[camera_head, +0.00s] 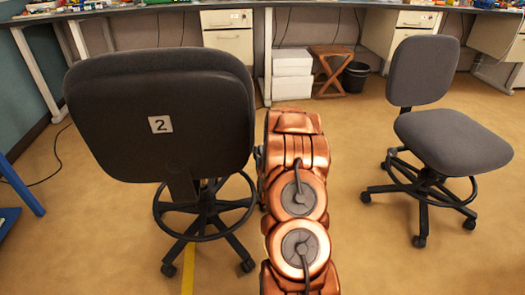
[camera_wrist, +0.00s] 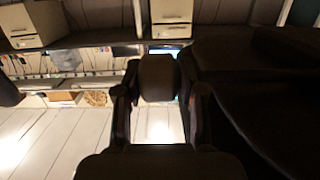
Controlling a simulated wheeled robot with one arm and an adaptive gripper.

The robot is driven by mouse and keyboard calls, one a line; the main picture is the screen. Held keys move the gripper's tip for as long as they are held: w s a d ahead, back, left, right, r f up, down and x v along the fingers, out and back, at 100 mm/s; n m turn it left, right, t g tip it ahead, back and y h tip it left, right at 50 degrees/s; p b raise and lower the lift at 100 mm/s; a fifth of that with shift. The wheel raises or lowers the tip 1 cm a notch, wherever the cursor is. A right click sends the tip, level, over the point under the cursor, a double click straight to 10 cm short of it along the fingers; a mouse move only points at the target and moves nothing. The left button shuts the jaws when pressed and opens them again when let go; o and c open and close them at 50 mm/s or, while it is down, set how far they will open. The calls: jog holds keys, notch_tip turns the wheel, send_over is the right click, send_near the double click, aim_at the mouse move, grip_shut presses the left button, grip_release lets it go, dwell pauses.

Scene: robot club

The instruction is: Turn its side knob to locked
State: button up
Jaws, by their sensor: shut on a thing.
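A dark grey office chair (camera_head: 160,75) with a white "2" label on its back stands left of my copper arm in the head view. In the wrist view, a large dark shape that looks like this chair (camera_wrist: 270,85) fills the right side. My gripper (camera_wrist: 160,88) has its two fingers on either side of a dark rounded knob (camera_wrist: 158,76), closed on it. The knob's setting cannot be read. In the head view, the gripper and knob are hidden by my arm and the chair.
A second grey chair (camera_head: 450,140) stands to the right. A long workbench (camera_head: 285,13) with drawer units runs along the back. White boxes (camera_head: 292,75), a wooden stool (camera_head: 330,68) and a black bin (camera_head: 355,77) sit under it. The floor between my arm and the second chair is clear.

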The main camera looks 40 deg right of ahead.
jog(key=shift+w+r+g+y+p, duration=0.1)
jog(key=shift+r+g+y+p, duration=0.05)
jog(key=shift+g+y+p, duration=0.6)
jog(key=shift+r+g+y+p, duration=0.15)
jog(key=shift+g+y+p, duration=0.4)
jog(key=shift+g+p, duration=0.35)
jog(key=shift+f+g, duration=0.15)
jog(key=shift+g, duration=0.1)
jog(key=o, duration=1.2)
jog(key=shift+c, duration=0.2)
jog(key=v, duration=1.2)
jog(key=shift+d, duration=0.1)
